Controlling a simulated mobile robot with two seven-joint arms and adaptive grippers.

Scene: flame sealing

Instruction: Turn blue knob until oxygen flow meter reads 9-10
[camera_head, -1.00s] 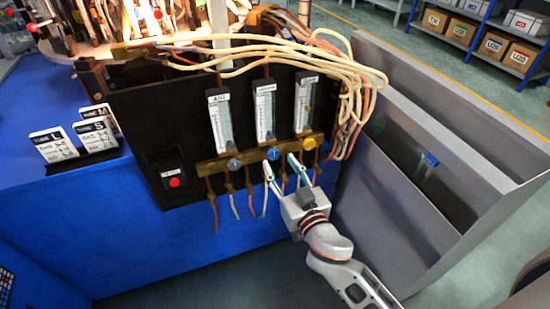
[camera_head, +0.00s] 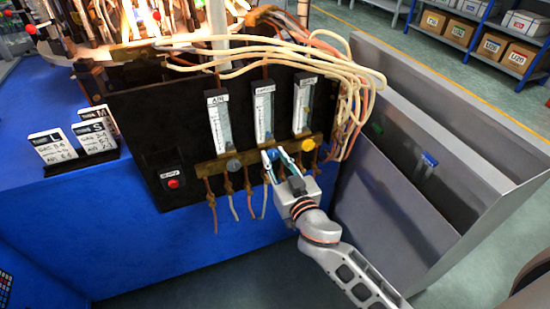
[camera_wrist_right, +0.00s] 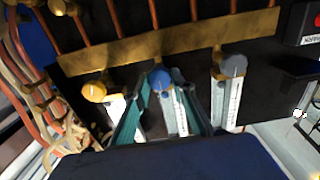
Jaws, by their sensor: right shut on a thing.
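My right gripper (camera_head: 275,156) reaches the front of the black panel from below. Its two teal fingers are shut on the blue knob (camera_wrist_right: 160,78), one finger on each side, as the right wrist view shows. The oxygen flow meter (camera_head: 264,113) is the middle clear tube with a white scale, directly above the knob. It also shows in the right wrist view (camera_wrist_right: 180,115). Its reading is too small to make out. My left gripper is not in view.
A grey knob (camera_head: 233,164) and a yellow knob (camera_head: 308,145) flank the blue one on the brass bar (camera_head: 210,167). Hoses hang below the bar. A red button (camera_head: 173,183) is at the panel's left. Grey metal bins (camera_head: 420,215) stand close on the right.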

